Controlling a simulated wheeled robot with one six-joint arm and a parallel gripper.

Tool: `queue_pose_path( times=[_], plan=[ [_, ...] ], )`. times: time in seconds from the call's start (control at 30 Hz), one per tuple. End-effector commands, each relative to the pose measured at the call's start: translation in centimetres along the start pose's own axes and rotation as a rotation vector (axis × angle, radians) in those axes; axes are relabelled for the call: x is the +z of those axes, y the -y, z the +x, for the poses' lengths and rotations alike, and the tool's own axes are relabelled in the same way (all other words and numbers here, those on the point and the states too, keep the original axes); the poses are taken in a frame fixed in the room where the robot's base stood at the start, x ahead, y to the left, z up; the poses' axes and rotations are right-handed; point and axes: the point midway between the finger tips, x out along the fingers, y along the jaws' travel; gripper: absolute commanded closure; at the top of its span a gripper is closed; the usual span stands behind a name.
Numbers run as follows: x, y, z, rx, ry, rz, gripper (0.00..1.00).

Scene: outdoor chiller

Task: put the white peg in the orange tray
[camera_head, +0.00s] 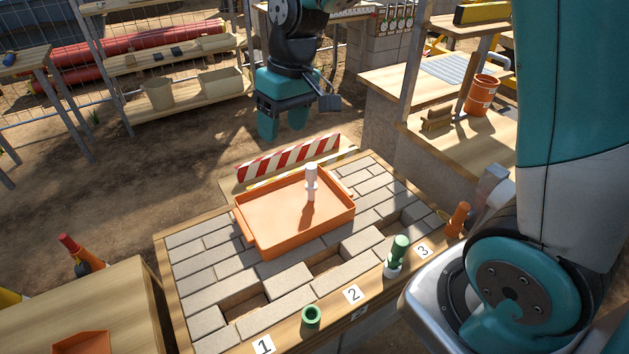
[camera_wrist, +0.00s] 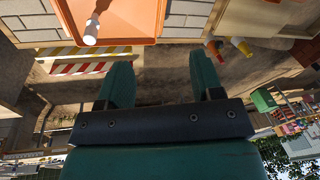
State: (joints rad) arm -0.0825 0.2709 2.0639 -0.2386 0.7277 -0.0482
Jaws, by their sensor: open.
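The white peg (camera_head: 311,180) stands upright inside the orange tray (camera_head: 270,218), towards its far right part. The tray lies on a paved table top. My gripper (camera_head: 282,124) is open and empty, raised above and behind the tray, apart from the peg. In the wrist view the two fingers (camera_wrist: 160,85) are spread with nothing between them. The white peg (camera_wrist: 91,32) and part of the orange tray (camera_wrist: 125,20) show at the top of that view.
A red-and-white striped barrier (camera_head: 288,158) stands behind the tray. Along the table's front edge are a green ring (camera_head: 312,316), a green-and-white peg (camera_head: 396,255) and an orange peg (camera_head: 457,219), near number labels. The paving has open gaps. Shelves stand behind.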

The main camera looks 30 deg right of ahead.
Motion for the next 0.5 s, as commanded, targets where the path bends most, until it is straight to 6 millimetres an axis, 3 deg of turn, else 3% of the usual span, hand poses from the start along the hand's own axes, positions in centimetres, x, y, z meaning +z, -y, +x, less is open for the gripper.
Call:
queue_pose_path(
  times=[0.03,0.1,0.2,0.33,0.5],
  plan=[
    [2.6,2.9,-1.7,-0.027,-0.015,-0.056,0.40],
    [6.2,6.2,-3.1,-0.068,-0.024,-0.123,0.40],
    [11.1,9.6,-4.3,-0.118,-0.033,-0.205,0.40],
    [15.6,12.2,-4.8,-0.163,-0.037,-0.278,0.40],
    [18.0,13.2,-4.9,-0.186,-0.037,-0.312,0.40]
  ],
)
